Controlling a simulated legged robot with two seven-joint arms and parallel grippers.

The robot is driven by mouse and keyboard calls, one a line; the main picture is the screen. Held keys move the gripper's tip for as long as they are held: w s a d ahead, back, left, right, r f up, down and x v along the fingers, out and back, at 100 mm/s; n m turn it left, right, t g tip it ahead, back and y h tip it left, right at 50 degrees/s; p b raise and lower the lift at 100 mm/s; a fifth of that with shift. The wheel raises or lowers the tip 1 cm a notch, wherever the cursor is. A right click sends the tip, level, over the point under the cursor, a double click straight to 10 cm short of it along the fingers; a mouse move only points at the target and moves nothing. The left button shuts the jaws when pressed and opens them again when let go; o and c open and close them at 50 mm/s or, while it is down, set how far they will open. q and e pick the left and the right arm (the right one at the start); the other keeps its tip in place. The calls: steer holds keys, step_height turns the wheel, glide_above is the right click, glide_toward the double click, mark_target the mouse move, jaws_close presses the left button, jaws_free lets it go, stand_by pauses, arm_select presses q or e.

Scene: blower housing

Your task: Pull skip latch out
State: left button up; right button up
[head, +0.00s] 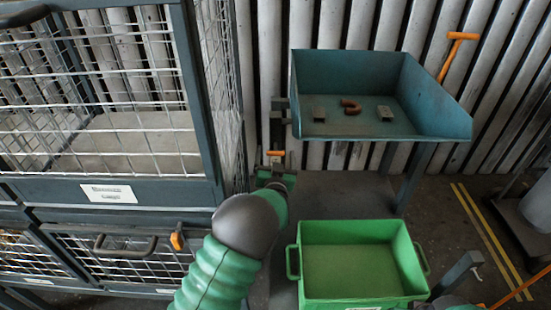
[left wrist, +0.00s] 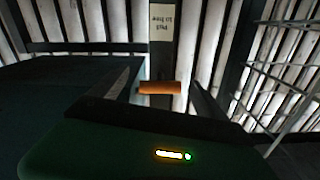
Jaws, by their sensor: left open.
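The teal skip (head: 350,85) stands tilted open on a frame at the back. Its latch has a small orange handle (head: 275,153) low on the post at the skip's left side. The handle also shows in the left wrist view (left wrist: 160,88), lying crosswise near the middle below a pale label. My left gripper (head: 276,166) is open just in front of the handle. In the left wrist view its dark fingers (left wrist: 165,94) stand apart to either side of the handle; I cannot tell whether they touch it. My right gripper is not in view.
A wire-mesh cage (head: 110,190) stands close on the left. A green bin (head: 350,262) stands at the front right. A brown elbow piece (head: 350,106) and two small blocks lie in the skip. An orange T-handle (head: 458,45) shows behind it. Yellow floor lines run right.

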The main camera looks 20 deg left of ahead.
arm_select(q)
steer(key=shift+w+r, duration=0.1)
steer(key=shift+w, duration=0.1)
jaws_close()
stand_by(0.5)
